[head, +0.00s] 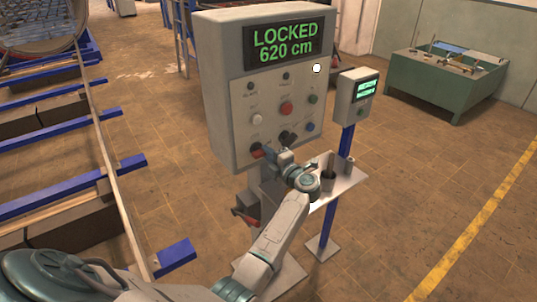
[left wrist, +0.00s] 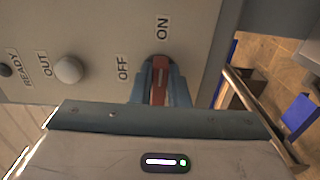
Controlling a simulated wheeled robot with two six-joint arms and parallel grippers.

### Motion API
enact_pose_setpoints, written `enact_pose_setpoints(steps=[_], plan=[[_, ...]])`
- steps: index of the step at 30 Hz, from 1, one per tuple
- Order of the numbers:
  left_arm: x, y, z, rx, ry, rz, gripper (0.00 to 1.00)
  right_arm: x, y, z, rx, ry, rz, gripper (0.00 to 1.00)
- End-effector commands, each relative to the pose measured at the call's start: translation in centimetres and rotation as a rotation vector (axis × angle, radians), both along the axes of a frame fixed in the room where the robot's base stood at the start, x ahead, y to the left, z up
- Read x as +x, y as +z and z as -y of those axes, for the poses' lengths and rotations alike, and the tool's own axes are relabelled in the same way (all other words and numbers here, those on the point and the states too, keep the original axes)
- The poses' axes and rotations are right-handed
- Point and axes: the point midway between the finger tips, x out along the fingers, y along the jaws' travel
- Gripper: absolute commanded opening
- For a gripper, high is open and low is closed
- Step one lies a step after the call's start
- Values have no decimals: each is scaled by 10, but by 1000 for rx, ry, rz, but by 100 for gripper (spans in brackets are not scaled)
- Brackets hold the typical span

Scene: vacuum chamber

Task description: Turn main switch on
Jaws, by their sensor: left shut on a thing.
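The grey control panel (head: 222,100) stands ahead; its green display (head: 284,42) reads "LOCKED 620 cm". The red main switch (left wrist: 159,82) is at its lower part, between OFF and ON labels in the left wrist view. Its red handle lines up with the ON label (left wrist: 162,28), and the OFF label (left wrist: 122,68) is to its left. My left gripper (left wrist: 158,92) is shut on this handle, one finger on each side. In the head view my left gripper (head: 272,154) is at the panel's lower edge and partly hides the switch. My right gripper is out of view.
Other buttons and a black knob (head: 287,137) sit close to the gripper. A small shelf (head: 340,182) with cups and a second display (head: 364,92) on a blue post stand to the right. A green workbench (head: 440,85) is farther back. Floor at right is clear.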

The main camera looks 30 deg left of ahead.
Motion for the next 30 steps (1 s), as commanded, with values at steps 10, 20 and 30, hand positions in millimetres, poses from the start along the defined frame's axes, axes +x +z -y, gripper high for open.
enact_pose_setpoints(steps=[10, 20, 30], plan=[[0, 0, 0, 0, 0, 0, 36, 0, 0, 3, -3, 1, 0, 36], [-12, -6, 30, -4, -1, 3, 36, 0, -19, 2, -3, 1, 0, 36], [-36, -4, 88, -3, -1, 0, 36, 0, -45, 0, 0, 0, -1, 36]])
